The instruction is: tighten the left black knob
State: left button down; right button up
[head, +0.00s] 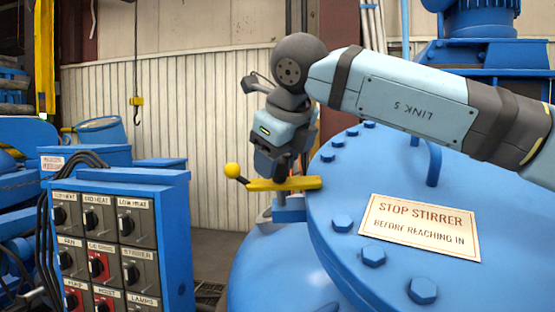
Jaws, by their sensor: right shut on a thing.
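My right gripper (283,172) points down at the left rim of the blue round lid (400,255). It is shut on a dark thing just above a yellow bar (292,184), which looks like the left black knob; the fingers hide most of it. A blue post (289,209) stands under the bar. My left gripper is not in view.
A blue control box (120,245) with several black and red rotary switches stands at the left. Bolts ring the lid, and a "STOP STIRRER" sign (420,227) lies on it. A blue motor (490,20) rises behind. A yellow hook (136,101) hangs at the back.

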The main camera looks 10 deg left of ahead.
jog(key=o, duration=0.9)
jog(key=p+v, duration=0.1)
jog(key=v, duration=1.3)
jog(key=shift+d+f, duration=0.1)
jog(key=shift+f, duration=0.05)
